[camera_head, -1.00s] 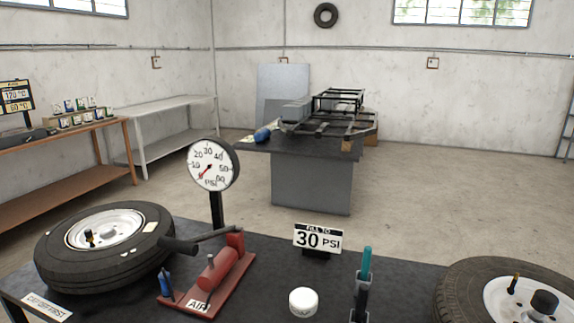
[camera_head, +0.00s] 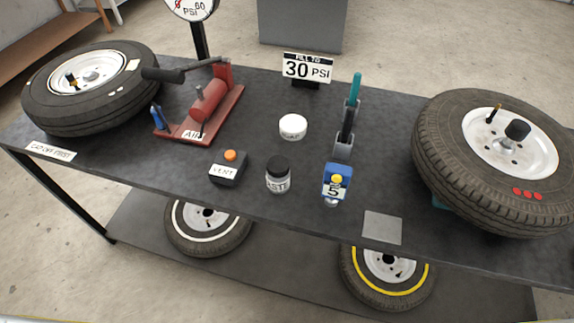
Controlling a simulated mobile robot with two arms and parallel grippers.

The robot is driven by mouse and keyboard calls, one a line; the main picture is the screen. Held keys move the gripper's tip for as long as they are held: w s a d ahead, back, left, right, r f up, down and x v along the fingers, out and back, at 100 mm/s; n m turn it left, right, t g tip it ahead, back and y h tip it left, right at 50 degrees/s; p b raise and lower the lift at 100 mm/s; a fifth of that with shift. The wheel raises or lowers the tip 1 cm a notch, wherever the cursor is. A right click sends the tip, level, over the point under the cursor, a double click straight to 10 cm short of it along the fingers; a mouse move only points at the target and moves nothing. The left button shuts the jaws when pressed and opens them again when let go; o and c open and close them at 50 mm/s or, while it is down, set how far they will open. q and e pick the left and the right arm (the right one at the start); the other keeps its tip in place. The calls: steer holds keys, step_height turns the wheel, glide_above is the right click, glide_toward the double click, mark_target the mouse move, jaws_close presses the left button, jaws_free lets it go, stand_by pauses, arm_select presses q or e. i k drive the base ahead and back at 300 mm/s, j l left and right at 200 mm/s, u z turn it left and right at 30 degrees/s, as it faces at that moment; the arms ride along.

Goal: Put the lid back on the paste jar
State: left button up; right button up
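A small jar (camera_head: 278,176) with a label ending in "STE" stands near the front edge of the table. Its top is black; I cannot tell whether this is a cap or dark contents. A low white round piece (camera_head: 293,127), like a lid or a small tub, lies behind the jar, apart from it. Neither of my grippers is in view.
The dark table (camera_head: 380,175) also holds a "VENT" box (camera_head: 229,169), a blue gauge marked 5 (camera_head: 336,184), a teal-handled tool in a holder (camera_head: 350,120), a red pump (camera_head: 205,108) and two tires (camera_head: 90,88), (camera_head: 490,165). More wheels lie on the lower shelf.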

mark_target(281, 185)
steer(key=j+z, duration=0.15)
steer(key=z, duration=0.25)
steer(key=j+z, duration=0.2)
steer(key=z, duration=0.15)
steer(key=j+z, duration=0.15)
steer(key=z, duration=0.25)
steer(key=j+z, duration=0.15)
steer(key=z, duration=0.2)
steer(key=k+j+z, duration=0.15)
steer(key=j, duration=0.35)
steer(key=k+j+z, duration=0.2)
steer(key=k+j, duration=0.15)
steer(key=j, duration=0.15)
steer(key=k+j+z, duration=0.15)
steer(key=k+j, duration=0.15)
steer(key=j, duration=0.15)
